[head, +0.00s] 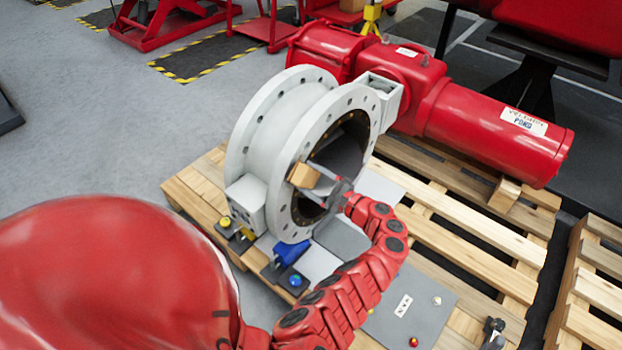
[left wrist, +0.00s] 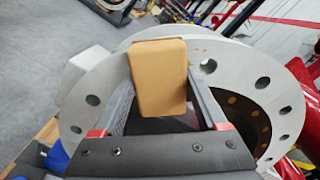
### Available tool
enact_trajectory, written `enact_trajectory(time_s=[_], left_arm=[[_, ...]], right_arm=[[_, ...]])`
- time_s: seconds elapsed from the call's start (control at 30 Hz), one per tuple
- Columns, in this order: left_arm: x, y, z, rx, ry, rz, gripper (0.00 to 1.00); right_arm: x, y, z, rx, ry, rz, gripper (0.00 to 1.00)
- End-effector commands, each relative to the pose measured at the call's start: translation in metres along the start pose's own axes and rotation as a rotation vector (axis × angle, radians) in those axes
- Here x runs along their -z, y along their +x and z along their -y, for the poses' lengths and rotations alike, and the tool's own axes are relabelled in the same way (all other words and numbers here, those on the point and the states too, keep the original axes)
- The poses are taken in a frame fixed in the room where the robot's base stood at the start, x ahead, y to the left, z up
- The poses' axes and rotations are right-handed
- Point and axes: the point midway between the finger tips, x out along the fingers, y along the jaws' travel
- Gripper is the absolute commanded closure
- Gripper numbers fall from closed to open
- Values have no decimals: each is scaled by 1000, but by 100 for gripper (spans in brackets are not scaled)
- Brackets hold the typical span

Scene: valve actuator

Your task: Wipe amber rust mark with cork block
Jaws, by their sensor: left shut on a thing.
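The tan cork block (head: 303,175) is held at the front face of the white round valve flange (head: 282,208), at the lower left of its rim. My left gripper (head: 318,182) is shut on the block. In the left wrist view the block (left wrist: 159,78) stands between the two fingers (left wrist: 160,100) and overlaps the flange ring (left wrist: 245,72). I cannot tell whether it touches the flange. I cannot identify my right gripper in these views.
The valve stands on a wooden pallet (head: 455,235) with a red actuator (head: 490,125) behind it. A blue part (head: 290,252) and a yellow knob (head: 225,222) sit by its foot. A grey plate (head: 400,318) lies at front right. Open grey floor (head: 90,140) is at left.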

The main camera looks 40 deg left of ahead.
Motion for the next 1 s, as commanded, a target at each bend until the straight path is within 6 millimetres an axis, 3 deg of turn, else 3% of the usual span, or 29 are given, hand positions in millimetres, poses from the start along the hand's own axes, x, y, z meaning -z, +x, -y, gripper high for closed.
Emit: enact_trajectory(time_s=[1.0], left_arm=[[0, 14, 0, 1, 0, 0, 70]], right_arm=[[0, 0, 0, 0, 0, 0, 15]])
